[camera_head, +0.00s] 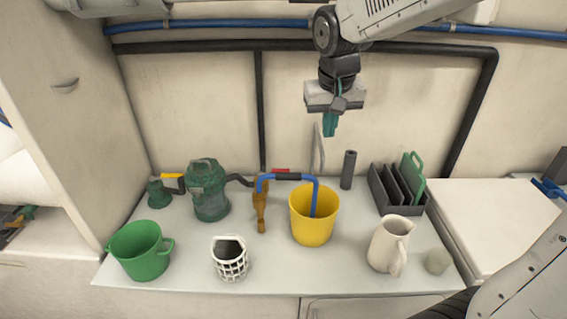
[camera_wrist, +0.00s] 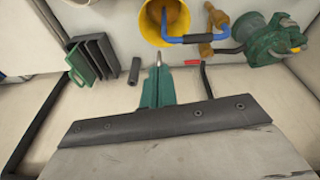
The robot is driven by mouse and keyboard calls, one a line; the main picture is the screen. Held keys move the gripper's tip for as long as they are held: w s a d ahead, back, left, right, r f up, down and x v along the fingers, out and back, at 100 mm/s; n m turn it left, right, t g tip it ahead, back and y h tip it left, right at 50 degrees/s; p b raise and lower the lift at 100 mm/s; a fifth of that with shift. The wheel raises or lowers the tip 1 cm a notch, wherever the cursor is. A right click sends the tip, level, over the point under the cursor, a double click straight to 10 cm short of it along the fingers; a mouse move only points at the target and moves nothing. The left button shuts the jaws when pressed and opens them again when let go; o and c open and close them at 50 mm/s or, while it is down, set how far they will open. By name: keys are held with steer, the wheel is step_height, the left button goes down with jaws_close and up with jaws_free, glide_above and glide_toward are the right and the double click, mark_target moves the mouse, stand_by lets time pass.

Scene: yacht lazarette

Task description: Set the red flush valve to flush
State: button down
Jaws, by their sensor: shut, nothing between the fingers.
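The red valve handle (camera_head: 281,170) shows as a short, roughly level bar just behind the black and blue hose, left of the yellow bucket (camera_head: 312,222). In the wrist view the red handle (camera_wrist: 192,62) lies right of my fingertips, near the bucket and a black pipe. The valve body is mostly hidden. My gripper (camera_head: 330,124) has teal fingers pointing down, shut and empty, above and to the right of the red handle. In the wrist view my gripper (camera_wrist: 157,88) is apart from the handle.
The blue hose (camera_head: 317,195) bends down into the bucket. A green strainer (camera_head: 208,190) with a yellow handle (camera_head: 173,176) beside it stands left. A dark cylinder (camera_head: 348,170), black rack (camera_head: 388,192) and white pitcher (camera_head: 389,245) stand right. A green bucket (camera_head: 140,250) and white basket (camera_head: 229,258) are in front.

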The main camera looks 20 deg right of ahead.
steer(key=w+a+f, duration=0.1)
steer(key=w+f, duration=0.4)
steer(key=w, duration=0.3)
steer(key=w+f+m+t, duration=0.1)
steer(key=w+f, duration=0.4)
steer(key=w, duration=0.3)
steer(key=w+a+f, duration=0.1)
steer(key=w+f, duration=0.4)
steer(key=w, duration=0.4)
steer(key=shift+a+f+m, duration=0.3)
steer(key=shift+f, duration=0.05)
steer(key=shift+f, duration=0.1)
step_height(320, 180, down, 10)
steer(key=shift+s, duration=0.2)
steer(key=shift+s+d, duration=0.1)
steer(key=shift+d, duration=0.05)
